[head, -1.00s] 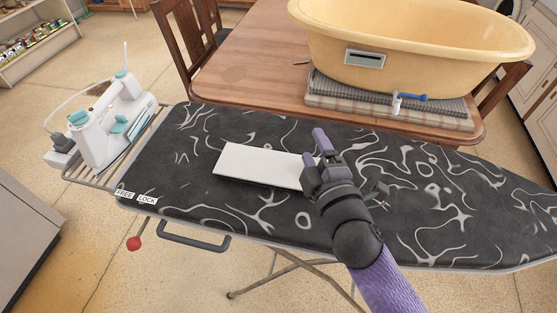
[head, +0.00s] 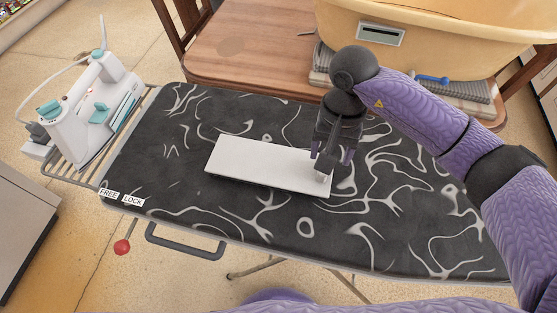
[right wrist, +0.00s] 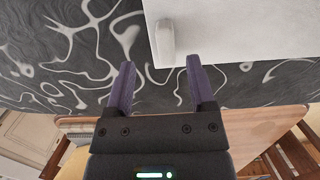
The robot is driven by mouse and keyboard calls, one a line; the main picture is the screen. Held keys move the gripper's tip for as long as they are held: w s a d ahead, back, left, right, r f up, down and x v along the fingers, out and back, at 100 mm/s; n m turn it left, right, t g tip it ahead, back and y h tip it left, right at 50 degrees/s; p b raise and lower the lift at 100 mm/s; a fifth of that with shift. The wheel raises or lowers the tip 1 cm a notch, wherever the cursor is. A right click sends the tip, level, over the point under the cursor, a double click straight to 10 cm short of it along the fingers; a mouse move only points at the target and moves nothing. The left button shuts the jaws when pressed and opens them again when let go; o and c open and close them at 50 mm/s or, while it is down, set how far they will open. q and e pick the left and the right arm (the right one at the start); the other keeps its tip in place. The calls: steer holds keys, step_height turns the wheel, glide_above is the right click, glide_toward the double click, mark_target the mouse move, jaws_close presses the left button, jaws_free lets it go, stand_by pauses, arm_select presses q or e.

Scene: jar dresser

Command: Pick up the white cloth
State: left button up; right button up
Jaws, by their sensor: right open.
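The white cloth (head: 255,162) lies flat as a long rectangle on the dark patterned ironing board (head: 215,110). My right gripper (head: 332,168) is over the right end of the cloth, fingers pointing down. In the right wrist view the gripper (right wrist: 160,72) is open, with nothing between its two purple fingers. There the cloth (right wrist: 245,28) lies beyond the fingertips, and a small raised whitish piece (right wrist: 165,42) stands at its near edge, roughly in line with the gap. I cannot tell whether the fingers touch it. My left gripper is out of view.
A white and teal iron (head: 90,110) stands on the rack at the board's left end. Behind the board is a wooden table (head: 240,60) with a yellow tub (head: 480,40) on folded textiles. The board is clear around the cloth.

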steer(key=f, duration=0.3)
steer(key=f+b, duration=0.1)
steer(key=f, duration=0.1)
steer(key=shift+w+a, duration=0.1)
steer(key=shift+a, duration=0.2)
steer(key=shift+c, duration=0.3)
jaws_close()
